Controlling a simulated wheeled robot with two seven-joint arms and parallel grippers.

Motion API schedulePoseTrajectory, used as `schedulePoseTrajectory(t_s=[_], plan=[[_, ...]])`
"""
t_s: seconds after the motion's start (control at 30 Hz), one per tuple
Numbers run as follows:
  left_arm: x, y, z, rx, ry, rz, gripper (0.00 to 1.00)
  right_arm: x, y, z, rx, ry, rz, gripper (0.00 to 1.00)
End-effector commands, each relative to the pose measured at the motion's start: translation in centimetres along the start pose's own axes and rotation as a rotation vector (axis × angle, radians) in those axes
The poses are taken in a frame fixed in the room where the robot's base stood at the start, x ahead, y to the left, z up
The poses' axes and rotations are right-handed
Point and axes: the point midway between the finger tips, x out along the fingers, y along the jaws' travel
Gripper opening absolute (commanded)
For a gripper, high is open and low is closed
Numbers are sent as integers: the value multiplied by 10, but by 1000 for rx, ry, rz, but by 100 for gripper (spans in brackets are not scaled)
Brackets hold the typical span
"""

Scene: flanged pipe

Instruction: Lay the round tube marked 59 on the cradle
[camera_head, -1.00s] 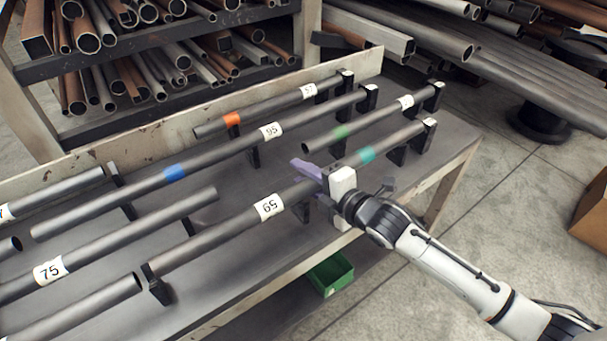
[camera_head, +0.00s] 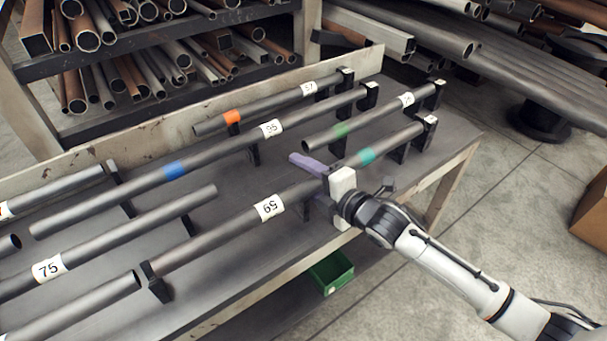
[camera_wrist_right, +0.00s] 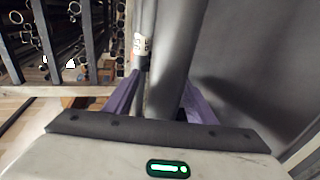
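My right gripper (camera_head: 312,180) is at the tube between label and band, with one purple finger above and one below. The right wrist view shows the fingers (camera_wrist_right: 160,100) parted around the tube (camera_wrist_right: 175,60), apparently loose. My left gripper is not in view.
Other tubes lie close by, including one marked 75 (camera_head: 110,243) and one with a blue band (camera_head: 210,152). A green bin (camera_head: 331,272) sits below the table's front edge. A shelf of pipes (camera_head: 165,50) stands behind.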

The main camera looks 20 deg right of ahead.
Motion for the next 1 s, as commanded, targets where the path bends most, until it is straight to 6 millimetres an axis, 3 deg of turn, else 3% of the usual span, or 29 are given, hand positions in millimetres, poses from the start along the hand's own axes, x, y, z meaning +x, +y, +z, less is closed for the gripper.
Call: schedulePoseTrajectory(t_s=[0.23, 0.5, 0.7, 1.0], plan=[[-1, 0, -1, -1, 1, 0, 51, -14, -4, 0, -1, -1, -9, 51], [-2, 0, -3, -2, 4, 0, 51, -68, -3, 0, 0, 0, -7, 51], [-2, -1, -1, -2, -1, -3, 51, -95, -2, 0, 0, -1, -3, 51], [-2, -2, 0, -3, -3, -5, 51, -103, 0, 0, 0, 0, 0, 51]])
